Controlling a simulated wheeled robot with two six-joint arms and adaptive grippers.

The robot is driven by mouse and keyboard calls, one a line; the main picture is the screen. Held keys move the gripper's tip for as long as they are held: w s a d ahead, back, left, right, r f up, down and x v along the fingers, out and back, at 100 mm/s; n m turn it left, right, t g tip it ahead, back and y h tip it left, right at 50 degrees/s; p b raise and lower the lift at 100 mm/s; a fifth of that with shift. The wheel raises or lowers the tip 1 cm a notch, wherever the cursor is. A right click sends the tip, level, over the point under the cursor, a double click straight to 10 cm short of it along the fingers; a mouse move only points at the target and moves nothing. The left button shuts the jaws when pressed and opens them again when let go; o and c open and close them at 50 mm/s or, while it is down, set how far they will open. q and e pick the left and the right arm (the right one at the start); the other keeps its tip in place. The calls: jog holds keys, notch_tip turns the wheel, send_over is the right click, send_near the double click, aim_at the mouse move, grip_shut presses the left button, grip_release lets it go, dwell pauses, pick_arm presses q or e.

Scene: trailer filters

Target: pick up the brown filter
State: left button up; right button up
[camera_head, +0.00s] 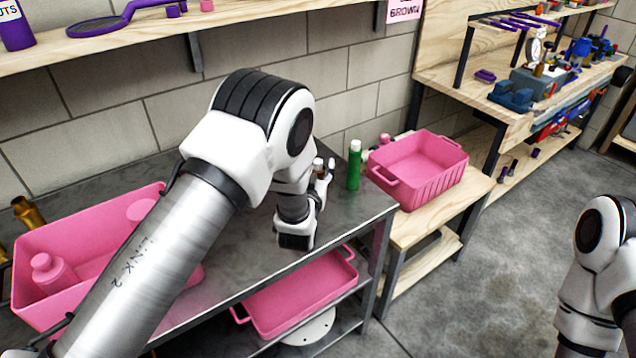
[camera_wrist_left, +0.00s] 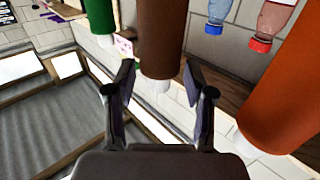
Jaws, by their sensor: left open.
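A brown filter (camera_wrist_left: 160,40) with a white end shows in the left wrist view, between the fingertips of my left gripper (camera_wrist_left: 160,78). The fingers are open on both sides of it, with a gap visible. I cannot tell how deep it sits between them. A second, orange-brown cylinder (camera_wrist_left: 285,85) with a white end is at the right of that view. In the head view my left gripper (camera_head: 322,178) is over the metal table, partly hidden by its own arm. The brown filter is not clear there. My right gripper is out of view.
A green bottle (camera_head: 354,168) with a white cap stands close to the gripper, on the metal table (camera_head: 235,250). Pink bins stand left (camera_head: 60,235), right (camera_head: 418,168) and on the lower shelf (camera_head: 300,297). A wall shelf (camera_head: 250,28) runs above.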

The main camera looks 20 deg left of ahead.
pick_arm(q)
jog(key=shift+w, duration=0.4)
jog(key=shift+r, duration=0.1)
grip_shut()
jog(key=shift+r, duration=0.1)
